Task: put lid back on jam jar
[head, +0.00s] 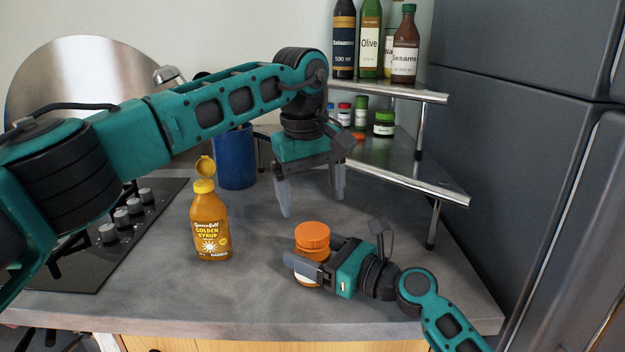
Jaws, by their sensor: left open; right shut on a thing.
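The jam jar (302,284) stands upright on the grey counter, mostly hidden behind my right gripper. Its orange lid (312,233) sits on top of the jar and looks level; I cannot tell whether it is screwed tight. My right gripper (306,262) is shut on the jar's body below the lid, coming in from the right. My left gripper (311,198) is open and empty, pointing down above and slightly behind the lid, apart from it.
A golden syrup bottle (211,225) with its cap flipped open stands left of the jar. Behind are a blue canister (236,160) and a corner shelf (400,171) with bottles and small jars. A hob (92,240) is at left, a dark fridge (520,130) at right.

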